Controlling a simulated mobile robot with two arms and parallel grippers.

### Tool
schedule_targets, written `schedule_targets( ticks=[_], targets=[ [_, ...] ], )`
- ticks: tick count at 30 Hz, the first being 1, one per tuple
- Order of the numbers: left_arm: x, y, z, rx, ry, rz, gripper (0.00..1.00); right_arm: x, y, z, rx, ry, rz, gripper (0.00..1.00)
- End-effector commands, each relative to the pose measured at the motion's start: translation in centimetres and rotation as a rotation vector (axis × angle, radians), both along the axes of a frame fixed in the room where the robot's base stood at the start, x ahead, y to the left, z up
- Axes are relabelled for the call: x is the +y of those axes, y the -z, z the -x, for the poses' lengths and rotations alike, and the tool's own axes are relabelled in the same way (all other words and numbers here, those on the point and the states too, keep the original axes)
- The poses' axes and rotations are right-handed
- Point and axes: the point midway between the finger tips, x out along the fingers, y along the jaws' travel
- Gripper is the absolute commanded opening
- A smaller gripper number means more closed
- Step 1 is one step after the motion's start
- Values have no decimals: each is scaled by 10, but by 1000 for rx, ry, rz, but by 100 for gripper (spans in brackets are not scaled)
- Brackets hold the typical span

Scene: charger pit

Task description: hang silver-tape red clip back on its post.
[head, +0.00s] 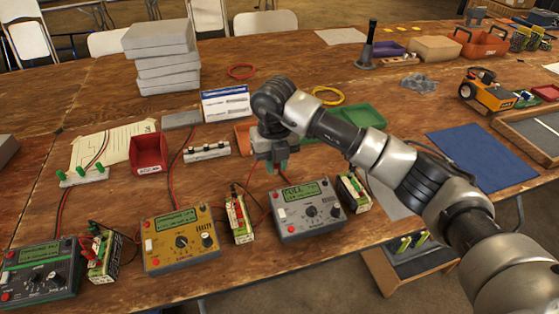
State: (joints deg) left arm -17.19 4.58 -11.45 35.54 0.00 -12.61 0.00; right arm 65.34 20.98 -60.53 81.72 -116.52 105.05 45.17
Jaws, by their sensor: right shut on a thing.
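My right gripper (273,168) is shut over the table behind the grey charger (308,210). What it holds is mostly hidden by the jaws; a thin red lead runs up to it from below, and silver tape cannot be made out. A white post strip (206,152) stands to the left of the gripper, and a white strip with green posts (82,176) stands farther left. A yellow charger (180,242) and a dark green charger (40,275) line the front edge. My left gripper is not in view.
Battery packs with leads (238,217) (353,191) (103,257) stand beside the chargers. A red bin (148,153), a blue and white box (225,104) and a green tray (362,117) lie around the gripper. A blue mat (480,160) lies at right.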

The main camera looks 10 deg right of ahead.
Motion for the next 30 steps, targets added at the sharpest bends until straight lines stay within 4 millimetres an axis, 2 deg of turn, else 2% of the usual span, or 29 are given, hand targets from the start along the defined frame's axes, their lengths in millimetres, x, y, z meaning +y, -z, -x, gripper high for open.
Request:
schedule_targets(
  ticks=[14, 30],
  targets=[
    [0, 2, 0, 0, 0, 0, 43, 0, 3, 0, 0, 0, -1, 5],
    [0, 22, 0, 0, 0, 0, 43, 0, 31, 0, 1, 0, -1, 5]
  ],
)
